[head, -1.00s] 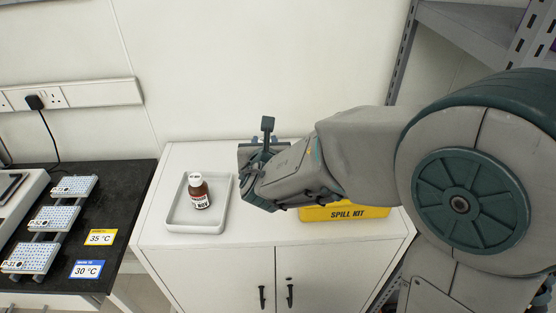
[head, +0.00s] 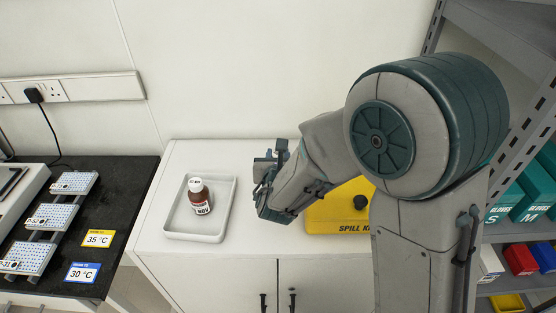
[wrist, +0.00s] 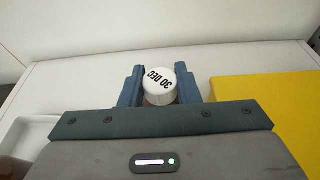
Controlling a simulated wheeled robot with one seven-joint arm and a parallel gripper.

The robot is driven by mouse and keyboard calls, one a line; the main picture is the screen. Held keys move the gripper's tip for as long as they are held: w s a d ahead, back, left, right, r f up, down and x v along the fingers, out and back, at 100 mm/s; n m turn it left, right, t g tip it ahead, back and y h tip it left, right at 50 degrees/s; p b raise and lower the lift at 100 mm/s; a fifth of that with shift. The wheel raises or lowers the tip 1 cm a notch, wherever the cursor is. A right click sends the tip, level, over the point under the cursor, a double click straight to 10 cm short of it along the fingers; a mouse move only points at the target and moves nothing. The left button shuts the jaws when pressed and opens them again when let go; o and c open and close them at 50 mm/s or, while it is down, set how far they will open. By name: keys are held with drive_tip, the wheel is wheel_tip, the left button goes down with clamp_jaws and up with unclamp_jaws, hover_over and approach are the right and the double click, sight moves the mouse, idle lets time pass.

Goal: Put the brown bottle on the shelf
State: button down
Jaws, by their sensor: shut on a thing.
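My gripper (head: 266,182) is over the white cabinet top, right of the tray. In the wrist view my gripper (wrist: 160,88) is shut on a bottle with a white cap (wrist: 160,83) that reads "30 DEC". A little brown shows below the cap; most of its body is hidden. In the head view I cannot make this bottle out, nor tell if it touches the cabinet. Another brown bottle (head: 200,198), with a white cap and a label reading "NOV", stands upright in the white tray (head: 229,205). Grey metal shelving (head: 490,30) rises at the right.
A yellow spill kit (head: 335,208) stands right of my gripper on the cabinet (head: 200,258). A black bench (head: 125,205) with well plates is at the left. Glove boxes (head: 537,190) and coloured bins (head: 520,258) fill lower shelves. My arm hides part of the shelving.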

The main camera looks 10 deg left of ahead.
drive_tip(key=shift+f, duration=0.7)
drive_tip(key=shift+f+b, duration=0.25)
drive_tip(key=shift+b, duration=0.1)
drive_tip(key=c, duration=1.1)
unclamp_jaws()
drive_tip(key=shift+r, duration=0.15)
